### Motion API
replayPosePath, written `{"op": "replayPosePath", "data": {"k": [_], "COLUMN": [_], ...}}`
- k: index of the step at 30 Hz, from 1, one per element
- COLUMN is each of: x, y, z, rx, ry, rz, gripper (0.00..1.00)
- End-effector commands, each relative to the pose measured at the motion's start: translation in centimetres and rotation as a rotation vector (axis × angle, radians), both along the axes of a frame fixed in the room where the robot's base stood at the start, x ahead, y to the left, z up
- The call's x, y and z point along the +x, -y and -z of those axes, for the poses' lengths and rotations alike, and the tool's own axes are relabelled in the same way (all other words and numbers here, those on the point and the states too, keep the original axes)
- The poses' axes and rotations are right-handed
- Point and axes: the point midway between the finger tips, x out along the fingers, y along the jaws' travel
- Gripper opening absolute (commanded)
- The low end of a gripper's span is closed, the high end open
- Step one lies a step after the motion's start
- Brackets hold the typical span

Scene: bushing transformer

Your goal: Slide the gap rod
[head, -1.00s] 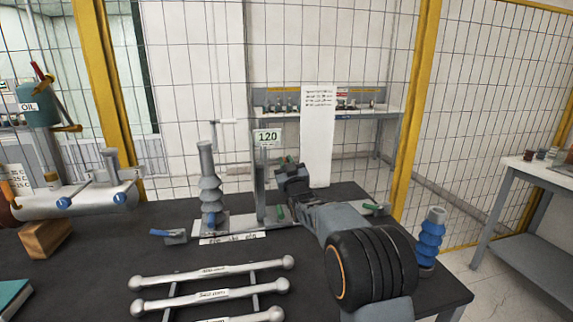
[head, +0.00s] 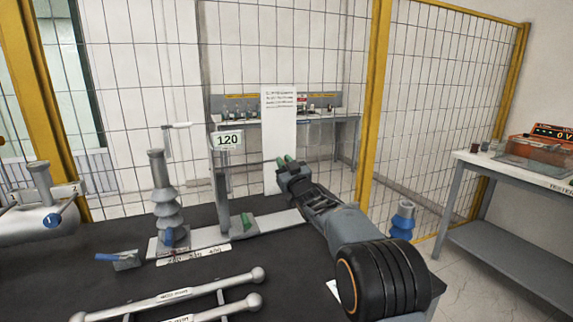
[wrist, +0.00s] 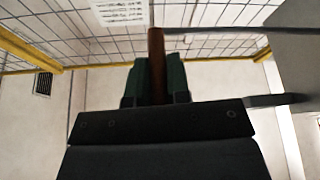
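A thin grey rod (wrist: 215,30) runs right from near the handle's top. In the head view, a thin rod (head: 256,161) runs between post and gripper. The grey ribbed bushing (head: 163,200) stands left of the post. The handle is hidden in the head view by my fingers.
A green lever (head: 247,222) sits at the post's foot. A blue-handled piece (head: 120,260) lies at left, with ball-ended bars (head: 170,295) in front. A blue ribbed bushing (head: 402,222) is right of my arm. A mesh fence (head: 300,60) stands behind the bench.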

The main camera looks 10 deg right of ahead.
Motion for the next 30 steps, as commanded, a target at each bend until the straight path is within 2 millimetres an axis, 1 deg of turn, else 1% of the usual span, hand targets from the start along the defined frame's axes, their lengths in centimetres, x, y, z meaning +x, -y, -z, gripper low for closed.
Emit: {"op": "replayPosePath", "data": {"k": [1, 7, 14, 17, 20, 23, 30], "x": [0.0, 0.0, 0.0, -0.3, -1.1, -2.6, -6.8], "y": [0.1, 0.3, 0.2, 0.3, 0.7, 1.1, 2.6], "z": [0.0, 0.0, 0.0, 0.2, 0.5, 1.2, 3.0], "rx": [0.000, 0.000, 0.000, 0.001, 0.000, 0.001, 0.000], "ry": [0.001, 0.001, 0.001, 0.000, 0.000, 0.000, 0.001], "rz": [0.001, 0.004, 0.004, 0.004, 0.005, 0.005, 0.005], "gripper": [0.22, 0.41, 0.42, 0.42, 0.42, 0.42, 0.42]}}
